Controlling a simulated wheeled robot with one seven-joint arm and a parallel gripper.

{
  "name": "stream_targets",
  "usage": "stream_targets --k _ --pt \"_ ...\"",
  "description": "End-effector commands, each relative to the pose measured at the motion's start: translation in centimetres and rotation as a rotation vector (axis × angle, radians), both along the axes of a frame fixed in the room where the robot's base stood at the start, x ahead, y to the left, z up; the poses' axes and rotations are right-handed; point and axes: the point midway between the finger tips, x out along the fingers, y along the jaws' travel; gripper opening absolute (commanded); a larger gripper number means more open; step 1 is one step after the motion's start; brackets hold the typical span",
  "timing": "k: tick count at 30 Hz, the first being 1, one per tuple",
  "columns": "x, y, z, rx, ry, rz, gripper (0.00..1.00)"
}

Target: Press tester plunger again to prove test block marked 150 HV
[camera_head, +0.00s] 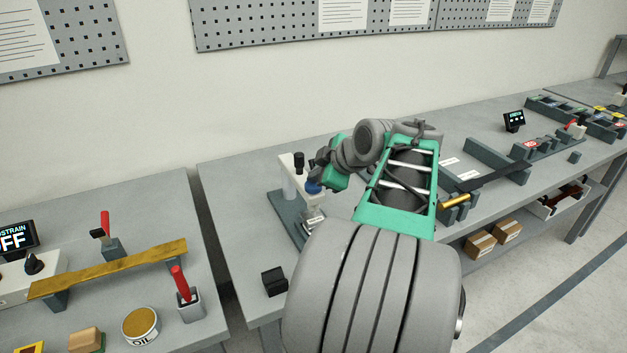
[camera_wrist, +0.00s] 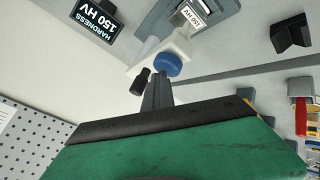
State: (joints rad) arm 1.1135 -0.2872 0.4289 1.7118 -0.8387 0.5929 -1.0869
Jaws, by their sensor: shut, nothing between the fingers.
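The hardness tester (camera_head: 289,182) is a white head on a grey base, with a black knob on top. Its blue plunger (camera_head: 313,187) also shows in the wrist view (camera_wrist: 167,64). The test block (camera_wrist: 190,16), with a white label that reads as HV, sits on the tester's base below the head. A dark display (camera_wrist: 95,18) reads "HARDNESS 150 HV". My gripper (camera_head: 318,172) is shut and empty, right beside the tester head at the plunger. In the wrist view its dark fingers end close to the blue plunger; I cannot tell whether they touch it.
A small black block (camera_head: 274,281) lies at the table's front left. A gap separates this table from the left one, which holds a brass-coloured bar (camera_head: 110,268) and red-handled tools. Grey fixtures (camera_head: 497,160) stand to the right. My arm hides the table's middle.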

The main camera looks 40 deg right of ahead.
Motion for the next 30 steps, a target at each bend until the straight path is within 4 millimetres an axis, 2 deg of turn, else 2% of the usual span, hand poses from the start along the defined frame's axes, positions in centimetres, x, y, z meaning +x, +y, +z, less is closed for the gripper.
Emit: stream_targets --k 1,7,21,30 --pt "-0.3 0.2 -1.3 0.023 0.019 -0.001 0.00" --pt "-0.3 0.2 -1.4 0.024 0.020 -0.001 0.00" --pt "-0.2 0.2 1.4 0.017 0.015 -0.001 0.00" --pt "-0.1 0.1 1.8 0.011 0.009 0.000 0.00"
